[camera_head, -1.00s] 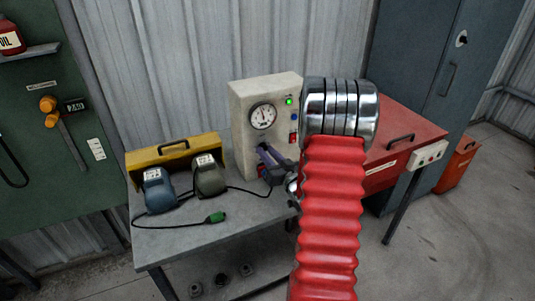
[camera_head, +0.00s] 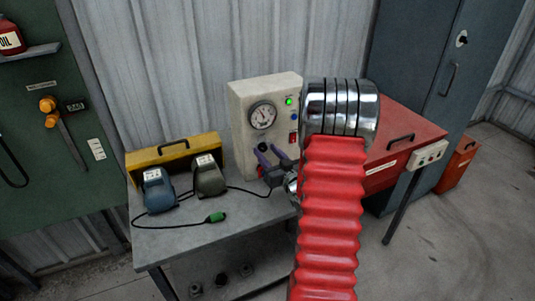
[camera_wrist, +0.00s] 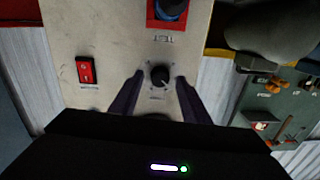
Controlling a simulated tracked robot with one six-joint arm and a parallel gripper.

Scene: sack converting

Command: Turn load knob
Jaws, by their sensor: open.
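The load knob (camera_wrist: 160,76) is a small round black dial with a pale pointer mark. It sits on the cream face of the test box (camera_head: 241,122). In the wrist view my gripper (camera_wrist: 160,79) is open, with one dark purple finger on each side of the knob. There seems to be a gap between knob and fingers; contact cannot be told. In the head view my gripper (camera_head: 271,148) is at the lower part of the box's front, and the knob is hard to make out there.
A round gauge (camera_head: 263,115), a lit green lamp (camera_head: 289,101) and a red rocker switch (camera_wrist: 86,70) are on the box. A blue motor (camera_head: 159,190), a grey-green one (camera_head: 209,176) and a yellow toolbox (camera_head: 172,148) stand left on the bench (camera_head: 180,236). A red case (camera_head: 400,135) is right.

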